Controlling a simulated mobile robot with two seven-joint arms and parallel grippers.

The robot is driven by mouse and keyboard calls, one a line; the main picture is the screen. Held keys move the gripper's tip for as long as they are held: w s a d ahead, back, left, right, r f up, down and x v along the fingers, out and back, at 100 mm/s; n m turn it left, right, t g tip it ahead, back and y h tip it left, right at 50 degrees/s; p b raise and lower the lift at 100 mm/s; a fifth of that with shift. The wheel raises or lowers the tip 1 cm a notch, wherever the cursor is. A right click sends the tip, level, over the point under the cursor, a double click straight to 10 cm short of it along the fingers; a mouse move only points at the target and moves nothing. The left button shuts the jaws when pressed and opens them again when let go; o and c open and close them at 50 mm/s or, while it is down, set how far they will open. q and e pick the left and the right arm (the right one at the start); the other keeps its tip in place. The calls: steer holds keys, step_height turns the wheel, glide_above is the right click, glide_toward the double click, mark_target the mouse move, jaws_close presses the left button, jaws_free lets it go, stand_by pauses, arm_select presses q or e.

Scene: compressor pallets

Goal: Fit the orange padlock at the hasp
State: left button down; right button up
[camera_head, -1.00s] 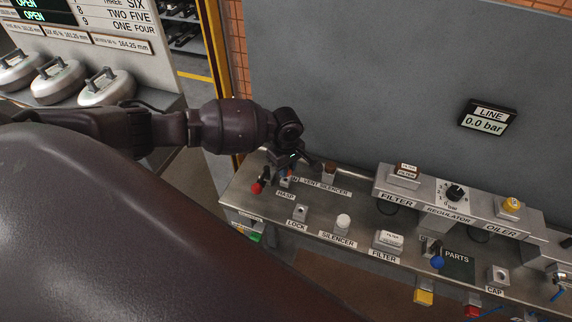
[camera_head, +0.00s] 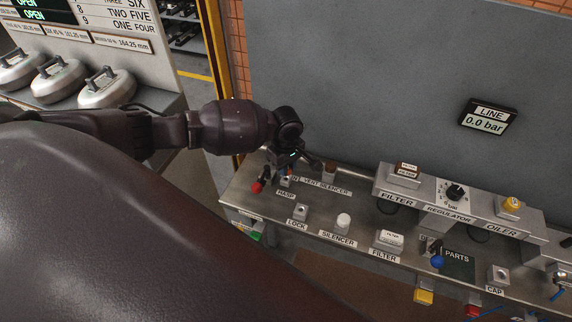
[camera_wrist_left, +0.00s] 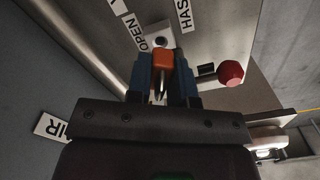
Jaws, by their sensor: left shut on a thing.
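My left gripper (camera_head: 287,168) is at the left end of the metal bench, over the small block by the HASP label (camera_head: 286,194). In the left wrist view the blue fingers of the left gripper (camera_wrist_left: 163,68) are shut on the orange padlock (camera_wrist_left: 162,59). The hasp block (camera_wrist_left: 161,38) shows just beyond the padlock, with a dark hole in its face. Padlock and block overlap in this view, and I cannot tell whether they touch. In the head view the padlock is mostly hidden by the hand. My right gripper is not in view.
A red knob (camera_head: 257,187) sits close beside the hasp, also seen in the left wrist view (camera_wrist_left: 231,73). The LOCK holder (camera_head: 300,212) and the white silencer (camera_head: 343,220) stand nearer the front. A grey wall panel (camera_head: 390,90) rises behind the bench.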

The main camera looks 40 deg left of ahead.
arm_select(q)
steer(key=shift+f, duration=1.5)
stand_by(0.3)
steer(key=c, duration=0.9)
jaws_free()
steer(key=shift+r, duration=0.15)
step_height(320, 180, up, 10)
steer(key=shift+r, duration=0.25)
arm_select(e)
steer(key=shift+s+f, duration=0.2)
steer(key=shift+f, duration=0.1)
